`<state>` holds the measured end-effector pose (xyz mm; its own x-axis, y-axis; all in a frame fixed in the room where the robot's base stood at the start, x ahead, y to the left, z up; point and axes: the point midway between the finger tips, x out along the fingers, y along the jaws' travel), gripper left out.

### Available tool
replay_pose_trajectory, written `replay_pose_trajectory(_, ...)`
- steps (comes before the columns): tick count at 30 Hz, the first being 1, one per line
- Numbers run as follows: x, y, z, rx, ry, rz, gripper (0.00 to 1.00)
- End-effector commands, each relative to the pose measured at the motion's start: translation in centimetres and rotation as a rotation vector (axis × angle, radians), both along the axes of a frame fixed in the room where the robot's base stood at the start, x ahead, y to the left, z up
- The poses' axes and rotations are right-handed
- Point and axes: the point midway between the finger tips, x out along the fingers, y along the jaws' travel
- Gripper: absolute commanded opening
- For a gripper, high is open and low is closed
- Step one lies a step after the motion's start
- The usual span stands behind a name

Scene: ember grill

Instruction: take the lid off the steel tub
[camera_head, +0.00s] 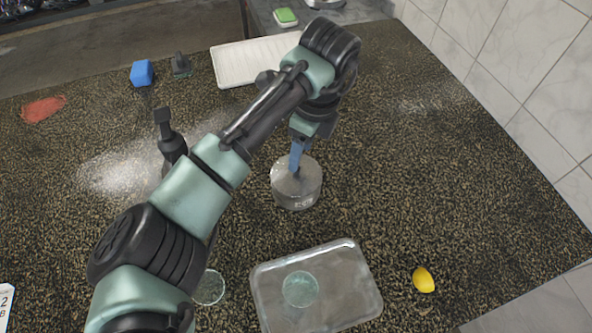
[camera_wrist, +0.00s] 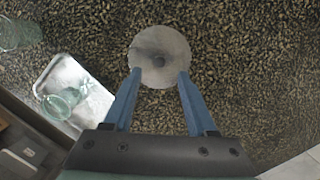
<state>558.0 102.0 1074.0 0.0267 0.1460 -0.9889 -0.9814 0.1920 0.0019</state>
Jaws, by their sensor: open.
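The steel tub (camera_head: 298,195) stands on the speckled counter, a short grey cylinder with lettering on its front side. Its round grey lid (camera_head: 284,182) is on top; in the wrist view the lid (camera_wrist: 160,74) shows from above with a dark spot, likely its knob, at the middle. My gripper (camera_head: 296,168) is over the tub, pointing down. In the wrist view the two blue fingers of my gripper (camera_wrist: 160,72) are apart, their tips by the lid's near left and right edges. Nothing is held. I cannot tell whether the tips touch the lid.
A metal tray (camera_head: 350,298) holding a glass (camera_head: 300,289) lies in front, with another glass (camera_head: 209,287) to its left and a lemon (camera_head: 424,280) to its right. A white ribbed tray (camera_head: 235,64), blue block (camera_head: 141,73) and dark bottle (camera_head: 171,140) stand behind and left. The counter right of the tub is clear.

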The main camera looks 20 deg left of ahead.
Motion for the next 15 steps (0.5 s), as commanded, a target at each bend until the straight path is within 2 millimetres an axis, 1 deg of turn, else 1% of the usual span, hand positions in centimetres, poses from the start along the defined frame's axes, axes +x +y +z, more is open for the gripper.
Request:
replay_pose_trajectory(4,0.0,0.3,-1.1,0.0,0.002,0.002,0.57)
replay_pose_trajectory(10,0.0,0.8,-4.2,0.001,0.003,0.001,0.57)
replay_pose_trajectory(12,0.0,0.9,-4.8,0.001,0.001,0.001,0.57)
replay_pose_trajectory(15,0.1,0.9,-5.3,0.002,0.0,0.0,0.57)
